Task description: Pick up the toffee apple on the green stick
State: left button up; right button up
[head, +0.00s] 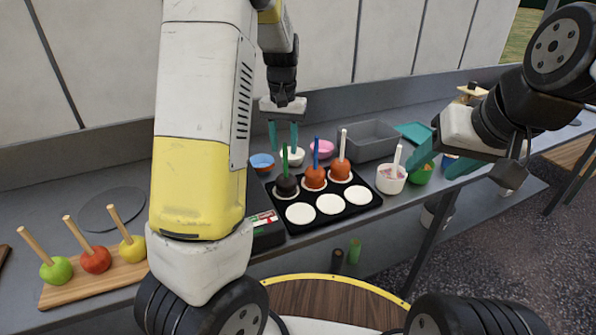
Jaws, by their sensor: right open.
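The toffee apple on the green stick (287,188) is dark brown and stands upright in the back left place of a black tray (346,216). Its green stick points up. My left gripper (283,136) points down just above the stick's top, its two teal fingers apart with nothing between them that I can make out. I cannot tell whether it is directly over the stick or behind it. My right gripper (441,163) is open and empty at the right, near a green bowl (421,174).
Two orange-red toffee apples, on a blue stick (314,177) and a white stick (341,168), stand beside it. Several white discs fill the tray's front. Bowls and a grey bin (371,140) stand behind. Plain apples sit on a wooden board (88,279) at left.

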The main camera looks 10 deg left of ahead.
aim_at(286, 177)
pick_arm(q)
notch_tip(286, 177, down, 8)
jog(key=shift+s+d+r, duration=0.1)
jog(key=shift+d+r, duration=0.05)
jog(key=shift+r, duration=0.1)
grip_shut()
